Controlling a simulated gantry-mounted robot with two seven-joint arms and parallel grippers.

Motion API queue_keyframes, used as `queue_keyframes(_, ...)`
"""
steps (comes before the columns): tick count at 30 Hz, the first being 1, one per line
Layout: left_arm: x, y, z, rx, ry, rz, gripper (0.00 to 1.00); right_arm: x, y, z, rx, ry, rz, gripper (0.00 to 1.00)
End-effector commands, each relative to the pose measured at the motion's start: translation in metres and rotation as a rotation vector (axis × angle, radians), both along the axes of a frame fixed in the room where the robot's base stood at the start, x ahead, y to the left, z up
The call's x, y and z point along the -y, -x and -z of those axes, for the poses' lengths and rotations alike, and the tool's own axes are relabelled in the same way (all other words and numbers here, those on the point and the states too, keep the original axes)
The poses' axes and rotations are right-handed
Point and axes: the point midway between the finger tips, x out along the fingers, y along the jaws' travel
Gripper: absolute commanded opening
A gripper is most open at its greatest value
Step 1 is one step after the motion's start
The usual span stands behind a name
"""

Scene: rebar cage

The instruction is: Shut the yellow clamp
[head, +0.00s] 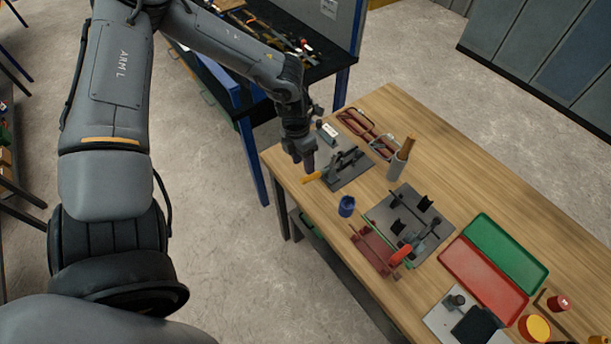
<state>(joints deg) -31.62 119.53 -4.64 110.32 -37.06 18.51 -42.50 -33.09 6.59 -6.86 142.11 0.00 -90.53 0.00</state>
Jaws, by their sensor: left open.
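The yellow clamp (314,176) is a toggle clamp with a yellow handle, on a dark plate (350,178) at the left end of the wooden table. Its handle sticks out low toward the table's near left edge. My left gripper (307,168) points down just above the yellow handle and is open. Whether it touches the handle I cannot tell. The gripper partly hides the clamp's near side. My right gripper does not show.
A blue cup (347,206) stands close by on the near edge. A holder with wooden handles (399,160), a fixture plate with a red-handled clamp (401,253), and red (484,279) and green (507,252) trays lie further right.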

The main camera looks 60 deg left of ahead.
Motion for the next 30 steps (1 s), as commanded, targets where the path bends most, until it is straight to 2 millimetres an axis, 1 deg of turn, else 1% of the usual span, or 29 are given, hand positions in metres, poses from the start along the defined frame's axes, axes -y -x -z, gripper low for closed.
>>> queue_keyframes(1, 0.001, 0.001, 0.01, -0.004, 0.0, 0.0, 0.48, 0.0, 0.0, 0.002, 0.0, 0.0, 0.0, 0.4)
queue_keyframes(6, 0.006, 0.0, 0.033, -0.004, 0.0, 0.001, 0.48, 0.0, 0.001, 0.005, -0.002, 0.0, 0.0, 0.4)
queue_keyframes(13, 0.01, -0.001, 0.054, -0.002, 0.0, 0.0, 0.48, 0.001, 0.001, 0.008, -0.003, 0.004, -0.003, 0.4)
queue_keyframes(19, 0.012, -0.002, 0.062, 0.0, 0.0, 0.0, 0.48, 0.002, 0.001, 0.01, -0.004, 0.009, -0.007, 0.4)
queue_keyframes(29, 0.012, -0.003, 0.063, 0.0, 0.001, 0.0, 0.48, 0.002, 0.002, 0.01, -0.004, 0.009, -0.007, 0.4)
queue_keyframes(30, 0.012, -0.003, 0.063, 0.0, 0.001, 0.0, 0.44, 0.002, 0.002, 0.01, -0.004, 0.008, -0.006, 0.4)
